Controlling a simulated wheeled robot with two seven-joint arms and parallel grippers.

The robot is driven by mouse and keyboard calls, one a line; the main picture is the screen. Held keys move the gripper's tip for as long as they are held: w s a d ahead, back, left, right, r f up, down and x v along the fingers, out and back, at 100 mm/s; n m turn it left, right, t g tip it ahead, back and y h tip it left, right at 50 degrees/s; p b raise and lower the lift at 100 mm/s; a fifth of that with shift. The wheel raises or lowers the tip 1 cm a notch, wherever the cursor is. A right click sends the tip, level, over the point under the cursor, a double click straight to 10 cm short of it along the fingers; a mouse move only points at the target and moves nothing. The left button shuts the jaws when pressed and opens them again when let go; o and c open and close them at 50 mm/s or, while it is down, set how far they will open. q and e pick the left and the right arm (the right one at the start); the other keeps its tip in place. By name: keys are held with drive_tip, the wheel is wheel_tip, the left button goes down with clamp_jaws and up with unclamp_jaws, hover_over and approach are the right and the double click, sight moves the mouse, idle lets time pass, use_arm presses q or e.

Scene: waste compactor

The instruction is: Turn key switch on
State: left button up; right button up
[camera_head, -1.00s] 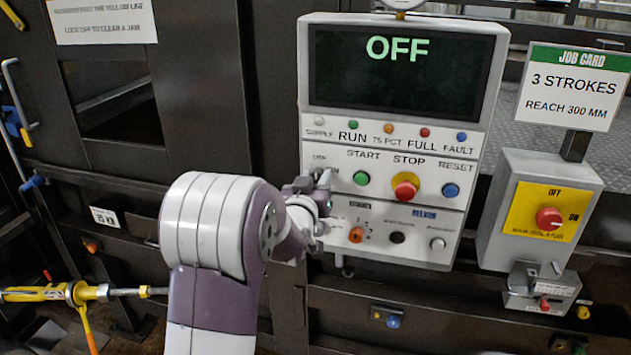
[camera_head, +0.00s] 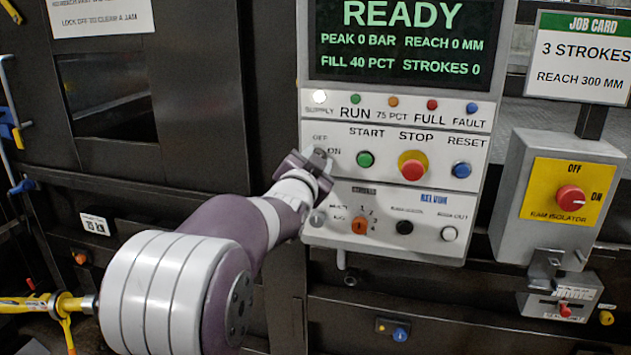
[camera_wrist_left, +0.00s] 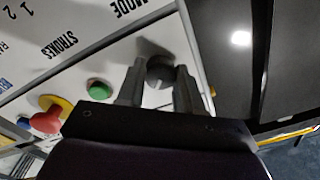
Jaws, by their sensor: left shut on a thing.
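The control panel (camera_head: 385,188) faces me, and its screen (camera_head: 402,40) reads READY, with the white supply lamp (camera_head: 319,97) lit. The key switch, labelled OFF and ON, is at the panel's left edge, hidden behind my left gripper (camera_head: 316,160) in the head view. In the left wrist view the dark round key switch (camera_wrist_left: 160,70) sits between the two fingers of my left gripper (camera_wrist_left: 159,82), which is shut on it. My right gripper is not in view.
The green START (camera_head: 365,159), red STOP (camera_head: 412,168) and blue RESET (camera_head: 461,170) buttons lie just right of my gripper. An isolator box (camera_head: 530,225) with a red knob and a job card (camera_head: 582,66) stand at the right.

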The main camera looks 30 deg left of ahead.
use_arm(q)
drive_tip(key=shift+m+b, duration=1.7)
drive_tip(key=shift+b, duration=0.05)
drive_tip(key=o, duration=1)
drive_tip(key=shift+o, duration=0.2)
drive_tip(key=shift+s, duration=0.15)
drive_tip(key=b+v, duration=0.2)
drive_tip(key=v, duration=1)
drive_tip(key=shift+s, duration=0.2)
